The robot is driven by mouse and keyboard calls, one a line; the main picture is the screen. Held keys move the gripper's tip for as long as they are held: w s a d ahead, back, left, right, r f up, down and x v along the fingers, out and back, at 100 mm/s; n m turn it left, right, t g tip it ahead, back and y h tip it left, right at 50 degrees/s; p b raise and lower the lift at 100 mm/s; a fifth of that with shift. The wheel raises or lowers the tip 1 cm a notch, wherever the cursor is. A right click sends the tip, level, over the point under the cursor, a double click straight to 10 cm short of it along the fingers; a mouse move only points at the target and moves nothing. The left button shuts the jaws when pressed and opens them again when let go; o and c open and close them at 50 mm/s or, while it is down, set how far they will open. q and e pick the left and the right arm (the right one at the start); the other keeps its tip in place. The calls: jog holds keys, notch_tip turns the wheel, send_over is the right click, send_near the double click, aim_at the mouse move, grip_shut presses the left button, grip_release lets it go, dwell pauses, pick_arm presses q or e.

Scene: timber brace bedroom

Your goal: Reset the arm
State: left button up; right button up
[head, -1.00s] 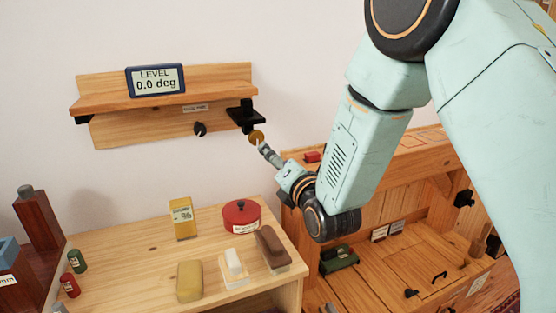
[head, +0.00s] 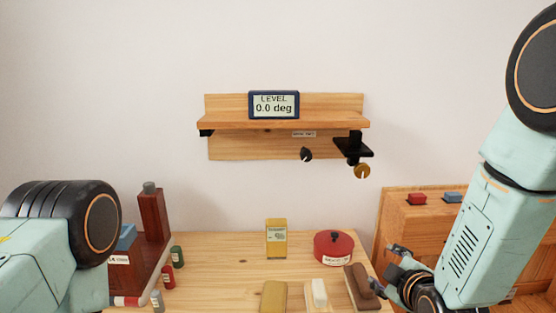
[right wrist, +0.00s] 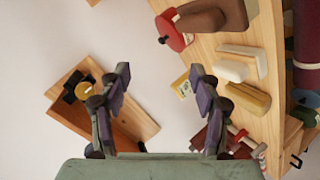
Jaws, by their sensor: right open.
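My right gripper (head: 386,270) is at the lower right in the head view, beside the right end of the bench. In the right wrist view its two fingers (right wrist: 160,85) are spread, with nothing between them but plain wall. My right arm comes in from the right edge. Only a thick link and black joint of my left arm show at the left; its gripper is out of view. The wooden wall shelf (head: 230,121) carries a level display (head: 273,105) reading 0.0 deg. A black bracket (head: 353,147) and a brass knob (head: 362,171) are at its right end.
The bench (head: 225,270) holds a yellow box (head: 276,238), a red round tin (head: 333,246), a brown-handled brush (head: 360,288), a white block (head: 319,292) and small bottles. A wooden cabinet (head: 395,215) stands at right. The wall between shelf and bench is clear.

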jog(key=s+f+m+g+b, duration=0.1)
jog(key=s+f+m+g, duration=0.3)
jog(key=s+f, duration=0.5)
jog(key=s+f+m+g+b, duration=0.1)
jog(key=s+f+m+g, duration=0.3)
jog(key=s+f, duration=0.5)
jog(key=s+f+m+g+b, duration=0.1)
jog(key=s+f+m+g, duration=0.3)
jog(key=s+f, duration=0.5)
jog(key=s, duration=1)
jog(key=shift+s+f+g, duration=0.15)
jog(key=shift+s+g, duration=0.1)
jog(key=shift+g, duration=0.15)
